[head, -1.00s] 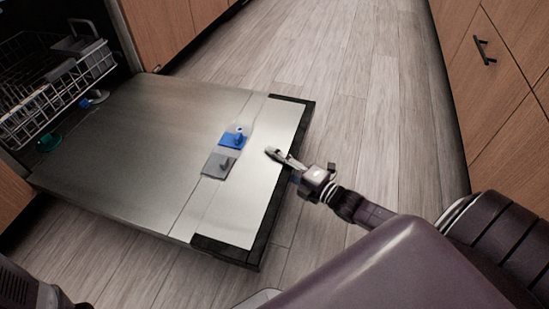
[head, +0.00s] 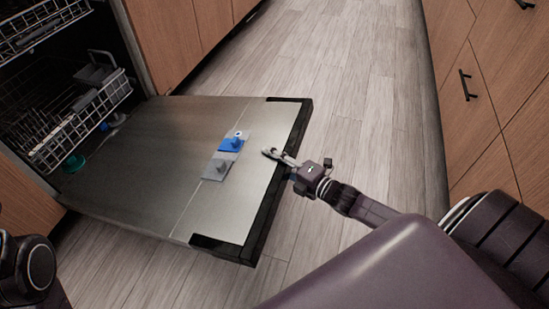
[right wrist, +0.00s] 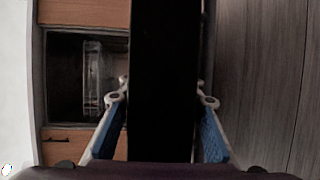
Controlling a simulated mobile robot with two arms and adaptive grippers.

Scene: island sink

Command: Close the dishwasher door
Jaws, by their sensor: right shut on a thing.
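The dishwasher door (head: 140,150) hangs open, its steel inner face up, in the head view. Its inner face carries a blue and a grey dispenser flap (head: 229,145). My right gripper (head: 272,154) is shut on the door's outer edge, near the middle of that edge. One finger lies over the inner face; the other is hidden behind the door. In the right wrist view the door's dark edge (right wrist: 163,60) runs between the two fingers. My left gripper is out of view; only a dark part of my left arm shows at lower left.
The dishwasher's racks (head: 90,105) sit inside the cavity at left, with a teal item (head: 73,163) near the hinge. Wooden cabinets (head: 495,110) stand at right and on both sides of the dishwasher. The wooden floor (head: 350,80) between is clear.

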